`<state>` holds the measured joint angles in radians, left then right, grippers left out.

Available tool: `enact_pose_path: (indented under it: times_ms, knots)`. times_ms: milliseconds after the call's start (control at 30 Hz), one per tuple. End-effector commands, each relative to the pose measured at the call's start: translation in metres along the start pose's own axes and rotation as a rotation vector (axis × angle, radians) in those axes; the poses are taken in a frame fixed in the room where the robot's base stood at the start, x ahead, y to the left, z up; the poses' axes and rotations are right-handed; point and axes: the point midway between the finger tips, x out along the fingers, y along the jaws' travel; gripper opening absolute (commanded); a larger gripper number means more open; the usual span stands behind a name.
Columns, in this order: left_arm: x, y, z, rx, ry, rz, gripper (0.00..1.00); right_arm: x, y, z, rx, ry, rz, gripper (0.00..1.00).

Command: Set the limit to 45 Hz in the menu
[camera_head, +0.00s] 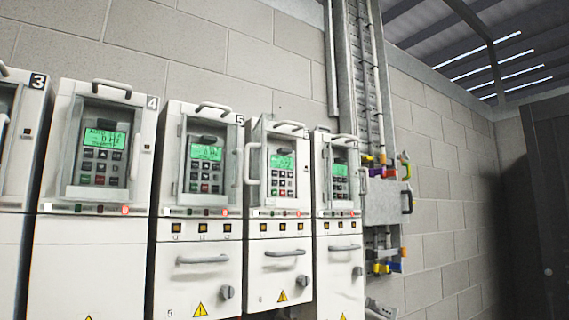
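A row of white drive cabinets stands along the wall. Each one that shows fully has a keypad under a small green screen. Drive 4 (105,138) has its screen and keypad in a recess at the left. Drive 5 (206,151) is in the middle. The drive to its right (283,162) has a vertical handle at its left side and a keypad with green and red buttons; its number is hard to read. A further drive (340,170) stands at the right end. The screen text is too small to read surely. Neither of my grippers is in view.
Drive 3 (16,125) is cut off by the left edge. Lower doors have horizontal handles and dark knobs (227,292). A metal cable tray (367,75) and a grey panel with coloured clips (385,195) are right of the row. A dark cabinet (545,190) stands far right.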

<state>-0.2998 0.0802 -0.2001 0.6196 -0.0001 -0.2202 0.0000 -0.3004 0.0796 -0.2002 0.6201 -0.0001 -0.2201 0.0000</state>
Motion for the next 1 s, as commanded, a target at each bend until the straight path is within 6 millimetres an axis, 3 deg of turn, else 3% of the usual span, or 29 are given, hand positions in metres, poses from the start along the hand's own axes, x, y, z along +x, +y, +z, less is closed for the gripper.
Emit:
enact_pose_path:
  times_ms: [267, 433, 1000]
  knots:
    - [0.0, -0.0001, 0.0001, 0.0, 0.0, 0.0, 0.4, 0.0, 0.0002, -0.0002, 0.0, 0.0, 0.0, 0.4]
    - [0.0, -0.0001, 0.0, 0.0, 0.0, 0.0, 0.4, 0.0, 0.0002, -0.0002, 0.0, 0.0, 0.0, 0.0]
    - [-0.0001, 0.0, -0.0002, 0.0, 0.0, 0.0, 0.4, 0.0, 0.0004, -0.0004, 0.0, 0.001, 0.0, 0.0]
